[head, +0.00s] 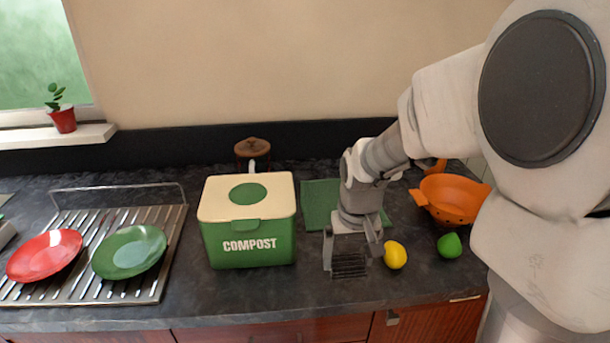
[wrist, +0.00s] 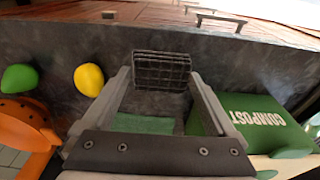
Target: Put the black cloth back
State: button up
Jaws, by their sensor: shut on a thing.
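The black cloth (head: 350,266) is a small dark piece with a grid pattern near the front of the dark counter, right of the compost bin. It also shows in the wrist view (wrist: 160,72), between the fingertips. My gripper (head: 351,248) points down, its fingers shut on the cloth from both sides. I cannot tell whether the cloth touches the counter or hangs just above it. A green mat (head: 318,203) lies behind my gripper and is partly hidden by it.
A green compost bin (head: 248,240) stands left of my gripper. A lemon (head: 395,255), a lime (head: 449,245) and an orange colander (head: 455,198) are to the right. A rack (head: 77,288) with red and green plates is at left. Drawers (head: 425,323) lie below the counter.

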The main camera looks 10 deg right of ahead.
aim_at(341, 263)
jog(key=w+f, duration=0.2)
jog(key=w, duration=0.1)
jog(key=w+f, duration=0.1)
jog(key=shift+w, duration=0.3)
jog(key=shift+f, duration=1.9)
jog(key=shift+f+b, duration=0.15)
jog(key=shift+b, duration=0.15)
jog(key=o, duration=0.8)
jog(key=shift+o, duration=0.2)
